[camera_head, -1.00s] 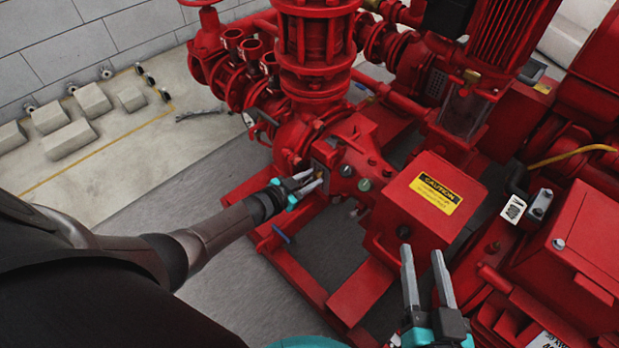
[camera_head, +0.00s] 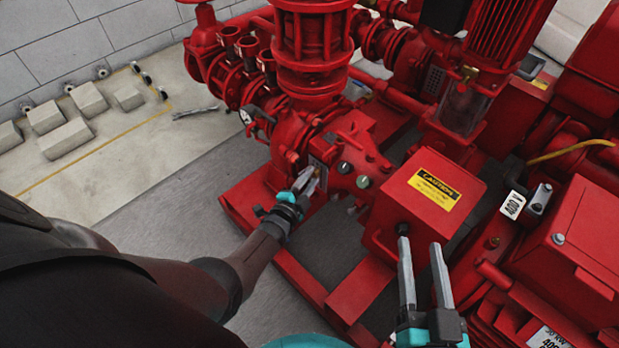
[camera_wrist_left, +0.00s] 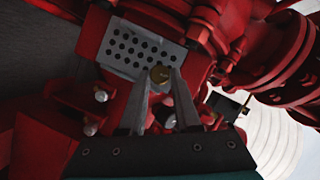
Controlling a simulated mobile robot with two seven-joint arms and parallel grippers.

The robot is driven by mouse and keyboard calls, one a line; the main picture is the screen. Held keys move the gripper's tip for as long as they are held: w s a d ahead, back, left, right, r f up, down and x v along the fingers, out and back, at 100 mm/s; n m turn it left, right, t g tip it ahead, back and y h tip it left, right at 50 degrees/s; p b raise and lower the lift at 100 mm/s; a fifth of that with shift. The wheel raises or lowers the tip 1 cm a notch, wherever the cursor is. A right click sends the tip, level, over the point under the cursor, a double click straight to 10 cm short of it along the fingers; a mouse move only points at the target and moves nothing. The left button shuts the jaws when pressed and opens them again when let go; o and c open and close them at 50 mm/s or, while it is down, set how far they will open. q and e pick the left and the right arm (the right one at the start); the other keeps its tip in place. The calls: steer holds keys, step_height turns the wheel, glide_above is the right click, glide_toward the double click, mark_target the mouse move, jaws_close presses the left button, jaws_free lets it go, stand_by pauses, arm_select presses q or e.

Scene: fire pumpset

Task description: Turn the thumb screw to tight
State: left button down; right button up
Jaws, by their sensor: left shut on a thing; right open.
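In the head view my left gripper (camera_head: 312,182) reaches the side of the red pump casing (camera_head: 352,152), and the fingers hide the screw there. I cannot read how tight the screw is. My right gripper (camera_head: 421,243) is open and empty in front of the red box with the yellow caution label (camera_head: 438,190).
Red pipes and valves (camera_head: 315,60) rise behind the casing. Red base rails (camera_head: 300,275) run below my left gripper. A red motor housing (camera_head: 570,250) stands at the right. Grey floor at the left is open, with pale blocks (camera_head: 65,138) by the wall.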

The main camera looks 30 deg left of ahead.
arm_select(q)
steer(key=shift+f+m+t, duration=0.1)
steer(key=shift+m+t, duration=0.2)
steer(key=shift+m, duration=0.4)
steer(key=c, duration=0.6)
jaws_free()
steer(key=shift+s, duration=0.2)
steer(key=shift+s+d+r+p, duration=0.1)
steer(key=shift+s+r+p, duration=0.3)
steer(key=shift+s+p, duration=1.4)
steer(key=shift+s+d+r+p, duration=0.1)
steer(key=shift+s+r+p, duration=0.3)
steer(key=shift+s, duration=2.75)
steer(key=shift+s+d+r+p, duration=0.1)
steer(key=shift+s+r+p, duration=0.25)
steer(key=shift+s+p, duration=1.5)
arm_select(e)
steer(key=s+d+f+g+h, duration=0.1)
steer(key=s+d+g+h, duration=0.1)
steer(key=d+g, duration=0.3)
steer(key=s+d+f+g+h+b, duration=0.1)
steer(key=s+d+f+g+h, duration=0.1)
steer(key=d+g, duration=0.4)
steer(key=shift+s+h, duration=0.45)
steer(key=shift+h, duration=0.35)
arm_select(q)
steer(key=shift+s, duration=0.55)
